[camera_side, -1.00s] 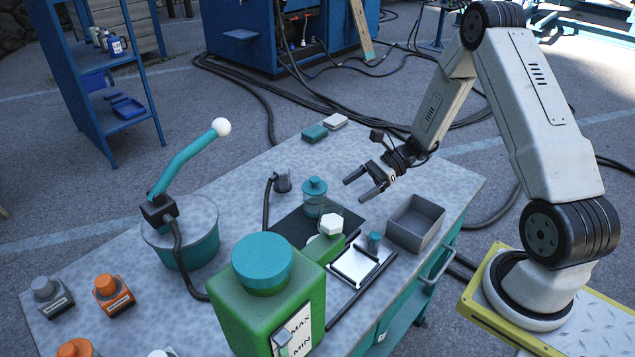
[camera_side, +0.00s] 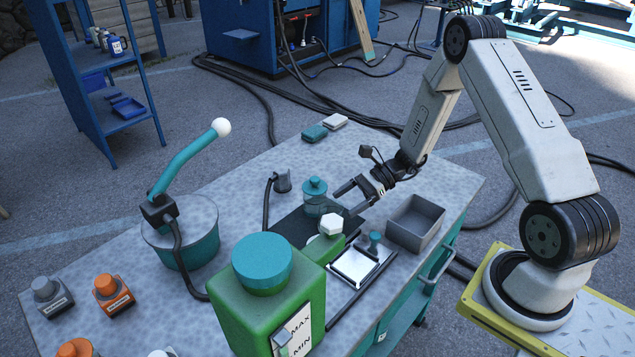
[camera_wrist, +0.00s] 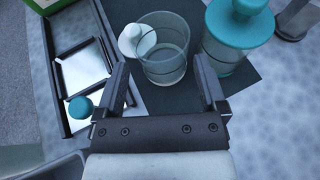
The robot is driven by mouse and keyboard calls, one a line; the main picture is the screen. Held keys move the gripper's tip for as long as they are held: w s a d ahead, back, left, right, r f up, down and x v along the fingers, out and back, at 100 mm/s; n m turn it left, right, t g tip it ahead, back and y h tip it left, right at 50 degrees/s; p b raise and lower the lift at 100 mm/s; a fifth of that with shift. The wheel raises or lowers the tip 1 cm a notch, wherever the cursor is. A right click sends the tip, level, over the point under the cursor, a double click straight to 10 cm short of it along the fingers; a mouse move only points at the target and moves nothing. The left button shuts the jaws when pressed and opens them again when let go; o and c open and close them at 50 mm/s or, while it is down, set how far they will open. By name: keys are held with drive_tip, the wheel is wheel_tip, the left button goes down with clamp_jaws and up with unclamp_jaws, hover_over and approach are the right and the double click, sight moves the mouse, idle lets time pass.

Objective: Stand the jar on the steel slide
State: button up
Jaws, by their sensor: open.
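A clear open glass jar (camera_wrist: 165,45) stands upright on a black mat (camera_wrist: 185,108). In the side view it is hard to make out behind the white knob and my finger. The shiny steel slide (camera_side: 357,263) lies in a dark frame with a teal knob; it also shows at the left of the wrist view (camera_wrist: 82,65). My gripper (camera_side: 345,202) is open and low over the mat. In the wrist view its fingertips (camera_wrist: 163,68) lie on either side of the glass jar's lower part, with gaps visible. I cannot tell the exact height.
A teal-lidded jar (camera_wrist: 238,30) stands close to the right finger. A white knob (camera_side: 332,225) and a green canister (camera_side: 265,305) stand on the other side. A grey open bin (camera_side: 416,222) sits nearer my base.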

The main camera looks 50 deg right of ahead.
sight(322, 212)
drive_tip(key=shift+x, duration=2.55)
drive_tip(key=c, duration=1.2)
drive_tip(key=shift+r, duration=1.05)
drive_tip(key=s+r, duration=1.1)
drive_tip(key=s, duration=0.3)
drive_tip(key=shift+a, duration=0.35)
